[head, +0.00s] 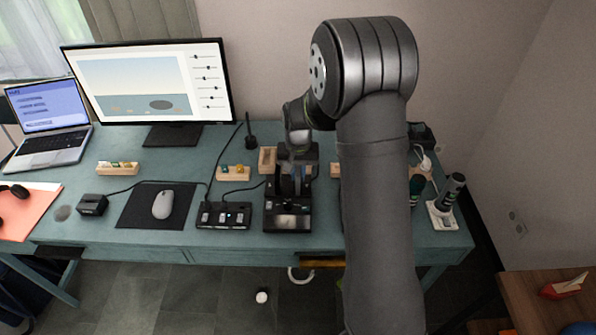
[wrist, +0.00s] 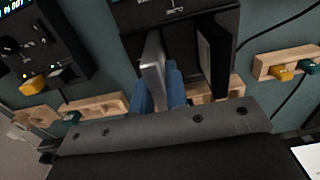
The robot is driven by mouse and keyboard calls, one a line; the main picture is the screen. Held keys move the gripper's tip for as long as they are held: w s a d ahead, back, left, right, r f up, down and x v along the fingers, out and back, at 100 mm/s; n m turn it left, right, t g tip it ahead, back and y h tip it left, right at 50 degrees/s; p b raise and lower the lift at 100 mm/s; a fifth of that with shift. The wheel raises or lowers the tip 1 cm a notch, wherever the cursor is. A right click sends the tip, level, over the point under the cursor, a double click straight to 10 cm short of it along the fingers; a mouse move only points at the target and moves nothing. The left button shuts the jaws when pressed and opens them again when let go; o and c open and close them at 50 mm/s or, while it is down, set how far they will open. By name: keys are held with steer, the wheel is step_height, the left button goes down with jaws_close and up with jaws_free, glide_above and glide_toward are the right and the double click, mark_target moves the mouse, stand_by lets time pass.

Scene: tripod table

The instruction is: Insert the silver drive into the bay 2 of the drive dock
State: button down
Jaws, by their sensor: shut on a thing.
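The black drive dock (head: 288,222) stands near the front edge of the table; its body also shows at the top of the wrist view (wrist: 195,20). My gripper (head: 291,183) is over the dock, and its blue fingers (wrist: 158,92) are shut on the silver drive (wrist: 153,58). The silver drive is upright, its far end at the dock's left part in the wrist view. I cannot tell how deep it sits in a bay. A dark drive-like block (wrist: 213,58) stands upright to its right, apart from it. My fingers and wrist hide part of the dock.
A black hub (head: 223,215) with small lights sits left of the dock. Wooden holders (head: 233,173) stand behind, also close beyond the gripper in the wrist view (wrist: 290,62). A black device with knobs (wrist: 38,45) is at the wrist view's left. A mouse (head: 162,204) lies on a mat.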

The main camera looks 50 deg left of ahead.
steer(key=shift+f, duration=0.65)
steer(key=c, duration=1.3)
jaws_free()
steer(key=shift+c, duration=0.2)
step_height(320, 180, up, 17)
steer(key=shift+r, duration=0.2)
step_height(320, 180, down, 18)
steer(key=shift+r, duration=0.45)
